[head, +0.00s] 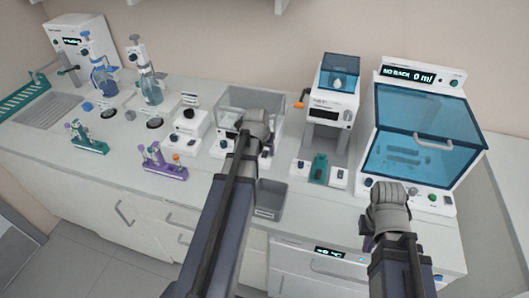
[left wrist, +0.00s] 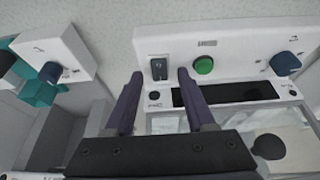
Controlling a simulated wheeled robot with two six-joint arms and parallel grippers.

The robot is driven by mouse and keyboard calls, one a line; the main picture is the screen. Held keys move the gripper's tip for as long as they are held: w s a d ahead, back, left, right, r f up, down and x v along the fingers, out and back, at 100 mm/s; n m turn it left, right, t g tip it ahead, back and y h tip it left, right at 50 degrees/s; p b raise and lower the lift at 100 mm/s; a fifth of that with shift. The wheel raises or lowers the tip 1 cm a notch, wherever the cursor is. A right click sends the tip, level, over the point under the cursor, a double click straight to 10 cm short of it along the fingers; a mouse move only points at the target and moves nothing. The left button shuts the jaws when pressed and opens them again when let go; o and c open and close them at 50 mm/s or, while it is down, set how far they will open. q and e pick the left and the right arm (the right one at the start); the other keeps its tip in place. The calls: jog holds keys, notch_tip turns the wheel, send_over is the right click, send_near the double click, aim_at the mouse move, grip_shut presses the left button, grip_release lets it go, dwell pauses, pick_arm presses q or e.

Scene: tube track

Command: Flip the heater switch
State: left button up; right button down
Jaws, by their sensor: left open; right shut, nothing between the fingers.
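The heater is a clear-walled bath (head: 240,98) with a white front panel, partly hidden by my left arm in the head view. In the left wrist view its white panel (left wrist: 240,52) shows a black rocker switch (left wrist: 159,68), a green button (left wrist: 203,65), a dark display (left wrist: 236,92) and a blue knob (left wrist: 285,63). My left gripper (left wrist: 160,76) is open and empty, and the switch appears between its fingertips. Contact cannot be told. In the head view my left gripper (head: 254,130) is over the heater. My right gripper (head: 370,242) is shut and empty at the counter's front right.
A machine with a blue-tinted cover (head: 420,125) stands at the right. A white device with a blue top (head: 338,72) stands beside the heater. A grey bin (head: 271,202) sits in front. Tube racks (head: 165,165) and glassware stands (head: 148,85) are at the left.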

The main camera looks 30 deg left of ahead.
pick_arm(q)
grip_shut()
dwell(0.3)
jog(key=shift+w+a+r+g+p, duration=0.15)
jog(key=shift+w+r+g+p, duration=0.1)
jog(key=shift+w+g+p, duration=0.3)
jog(key=shift+w+f+g+h, duration=0.1)
jog(key=shift+f+g+h, duration=0.15)
jog(key=shift+g, duration=0.9)
jog(key=shift+s, duration=0.2)
